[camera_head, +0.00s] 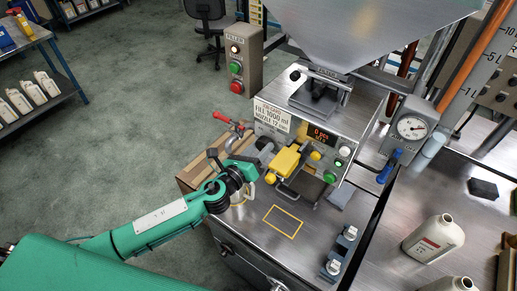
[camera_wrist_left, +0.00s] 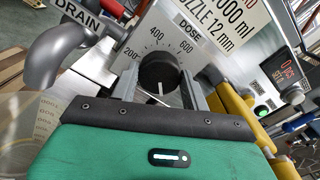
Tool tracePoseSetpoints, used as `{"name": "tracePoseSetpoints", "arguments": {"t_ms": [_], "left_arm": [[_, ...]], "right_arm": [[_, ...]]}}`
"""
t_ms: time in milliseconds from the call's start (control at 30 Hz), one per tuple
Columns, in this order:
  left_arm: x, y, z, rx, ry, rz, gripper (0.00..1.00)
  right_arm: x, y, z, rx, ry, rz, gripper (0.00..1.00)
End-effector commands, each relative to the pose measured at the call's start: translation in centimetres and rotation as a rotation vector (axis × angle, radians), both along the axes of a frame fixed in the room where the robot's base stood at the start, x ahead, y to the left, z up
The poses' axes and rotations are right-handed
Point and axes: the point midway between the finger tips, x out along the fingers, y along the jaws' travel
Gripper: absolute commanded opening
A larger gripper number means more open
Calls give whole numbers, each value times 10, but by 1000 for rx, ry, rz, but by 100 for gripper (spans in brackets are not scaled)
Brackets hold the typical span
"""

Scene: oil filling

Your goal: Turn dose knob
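The black dose knob (camera_wrist_left: 157,72) sits on the machine's panel in the left wrist view, under a printed scale with marks around 200, 400 and 600. A pale line shows on its face, but I cannot tell clearly which mark it points to. The two grey fingers of my left gripper (camera_wrist_left: 160,90) stand on either side of the knob, close to it. I cannot tell whether they press on it. In the head view my left gripper (camera_head: 257,160) is at the front left of the filling machine (camera_head: 318,118). My right gripper is not in view.
A grey drain pipe (camera_wrist_left: 58,50) lies just left of the knob. A yellow handle (camera_head: 284,161) is close to the right of my gripper. A red lever (camera_head: 222,123) is behind it. A white bottle (camera_head: 433,238) stands on the right-hand bench.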

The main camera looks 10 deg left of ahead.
Motion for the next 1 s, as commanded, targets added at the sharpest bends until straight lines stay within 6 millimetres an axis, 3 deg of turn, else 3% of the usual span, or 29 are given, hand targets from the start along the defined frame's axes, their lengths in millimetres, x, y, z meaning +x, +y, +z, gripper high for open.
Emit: {"name": "tracePoseSetpoints", "arguments": {"t_ms": [33, 100, 367, 533, 1000], "left_arm": [[0, 0, -1, 0, 1, 0, 55], [0, 0, -1, 0, 1, 0, 67], [0, 0, 0, -1, 1, 0, 67], [-10, 4, -3, 0, 2, -1, 67], [-94, 39, -6, 1, 4, -1, 67]], "right_arm": [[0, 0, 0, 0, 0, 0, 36], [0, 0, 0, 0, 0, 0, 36], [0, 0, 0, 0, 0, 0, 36], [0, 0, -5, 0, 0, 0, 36], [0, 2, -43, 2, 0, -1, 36]]}}
